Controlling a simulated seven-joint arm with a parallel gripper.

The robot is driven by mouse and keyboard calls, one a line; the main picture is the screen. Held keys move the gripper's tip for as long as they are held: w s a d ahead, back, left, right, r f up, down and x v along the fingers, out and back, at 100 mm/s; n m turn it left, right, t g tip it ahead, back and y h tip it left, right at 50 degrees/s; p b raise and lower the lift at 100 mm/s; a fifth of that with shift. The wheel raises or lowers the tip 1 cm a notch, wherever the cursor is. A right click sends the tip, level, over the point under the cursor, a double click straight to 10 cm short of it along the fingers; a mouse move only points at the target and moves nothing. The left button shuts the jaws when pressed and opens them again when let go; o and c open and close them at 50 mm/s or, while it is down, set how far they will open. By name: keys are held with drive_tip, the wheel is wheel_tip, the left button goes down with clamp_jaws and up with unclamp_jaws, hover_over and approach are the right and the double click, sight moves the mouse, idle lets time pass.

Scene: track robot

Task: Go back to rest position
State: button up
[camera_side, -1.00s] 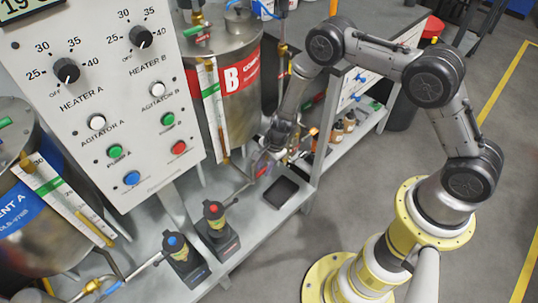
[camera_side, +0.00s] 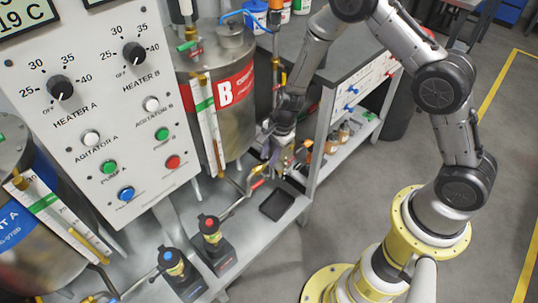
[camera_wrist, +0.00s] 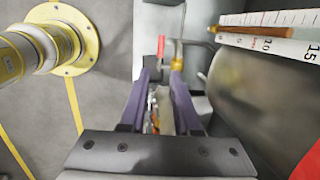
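My gripper (camera_wrist: 161,74) shows two purple fingers set apart, with a gap between their tips; nothing is clearly held. In the side view my gripper (camera_side: 272,160) hangs low beside the steel tank B (camera_side: 218,95), close above the brass pipework on the bench. A small red valve handle (camera_side: 258,184) lies just below and left of it. In the wrist view a red handle (camera_wrist: 161,46) and a brass fitting (camera_wrist: 178,62) appear just past the fingertips. My arm arches high from its yellow base on the right.
The control panel (camera_side: 95,100) with knobs and buttons stands left. Two small valves with a blue cap (camera_side: 167,257) and a red cap (camera_side: 209,224) stand on the bench. A black tray (camera_side: 278,205) lies near the bench edge. A shelf cart (camera_side: 350,105) with bottles stands behind; open floor is right.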

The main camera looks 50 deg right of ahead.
wheel_tip(320, 180, up, 23)
drive_tip(key=w+n+t, duration=0.2)
drive_tip(key=t, duration=0.2)
drive_tip(key=s+r+n+t+y, duration=0.15)
drive_tip(key=s+r+n, duration=0.35)
drive_tip(key=s+r, duration=0.55)
drive_tip(key=s+d+f+n+g+h, duration=0.1)
drive_tip(key=s+d+n, duration=0.1)
drive_tip(key=s+n, duration=0.3)
drive_tip(key=s+d+n+g+h, duration=0.1)
drive_tip(key=s+n, duration=0.4)
drive_tip(key=s, duration=0.8)
drive_tip(key=shift+s+d+f+n+h, duration=0.35)
drive_tip(key=shift+d+n+h, duration=0.1)
drive_tip(key=shift+d, duration=0.6)
drive_tip(key=shift+c, duration=0.3)
